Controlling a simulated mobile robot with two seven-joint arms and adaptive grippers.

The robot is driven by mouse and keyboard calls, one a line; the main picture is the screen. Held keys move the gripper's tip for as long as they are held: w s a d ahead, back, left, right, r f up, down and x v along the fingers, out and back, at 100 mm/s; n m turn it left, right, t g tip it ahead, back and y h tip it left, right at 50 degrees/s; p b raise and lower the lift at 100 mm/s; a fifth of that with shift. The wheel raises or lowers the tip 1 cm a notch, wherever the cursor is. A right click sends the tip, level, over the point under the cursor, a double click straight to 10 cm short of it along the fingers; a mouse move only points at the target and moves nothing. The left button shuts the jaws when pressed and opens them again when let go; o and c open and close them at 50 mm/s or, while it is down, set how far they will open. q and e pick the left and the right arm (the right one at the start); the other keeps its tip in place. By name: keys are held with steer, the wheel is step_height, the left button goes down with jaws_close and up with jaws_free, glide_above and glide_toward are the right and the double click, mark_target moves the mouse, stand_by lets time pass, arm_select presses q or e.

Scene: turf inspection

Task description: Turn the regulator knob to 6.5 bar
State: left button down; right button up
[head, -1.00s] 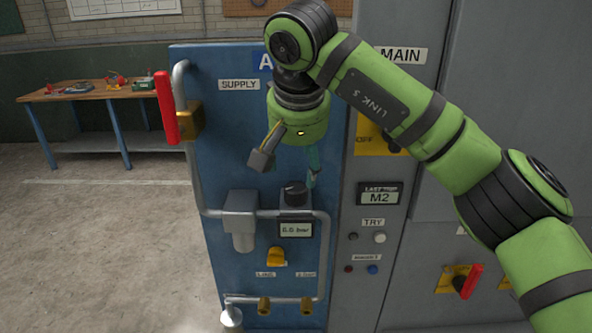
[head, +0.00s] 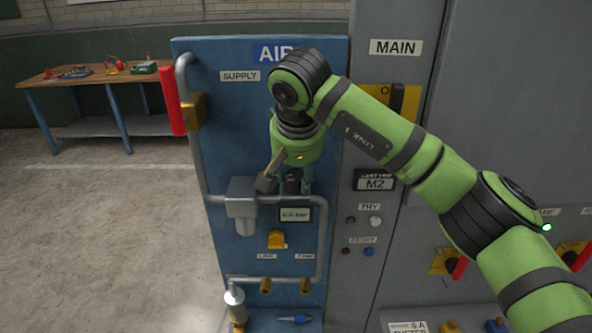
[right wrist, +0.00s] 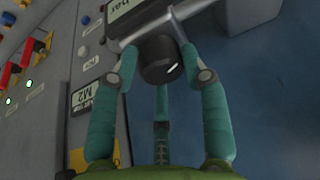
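The regulator knob (head: 293,183) is a short black cylinder on the blue AIR panel (head: 222,140), just above a small readout (head: 295,214) whose digits are too small to read surely. In the right wrist view the knob (right wrist: 160,66) shows a pale mark near its rim. My right gripper (head: 283,184) is at the knob from above. Its teal fingers (right wrist: 160,62) are spread, with the knob between the tips of the two front ones. I see gaps beside the knob, and contact cannot be made out. My left gripper is not in view.
A grey filter body (head: 241,205) and pipes flank the knob. The grey MAIN cabinet (head: 400,130) stands to the right. Open floor lies left, before a workbench (head: 100,84).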

steer(key=shift+r, duration=0.1)
steer(key=shift+w+a+r+m+h, duration=0.1)
steer(key=shift+m+h, duration=0.2)
steer(key=shift+m, duration=0.5)
steer(key=shift+m+h, duration=0.3)
steer(key=shift+m, duration=0.6)
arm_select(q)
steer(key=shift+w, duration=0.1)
arm_select(e)
steer(key=shift+m, duration=0.3)
steer(key=o, duration=1.1)
steer(key=shift+w, duration=0.1)
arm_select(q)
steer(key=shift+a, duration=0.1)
arm_select(e)
steer(key=shift+w+a+f, duration=0.1)
steer(key=shift+w+f, duration=0.05)
steer(key=shift+f, duration=0.05)
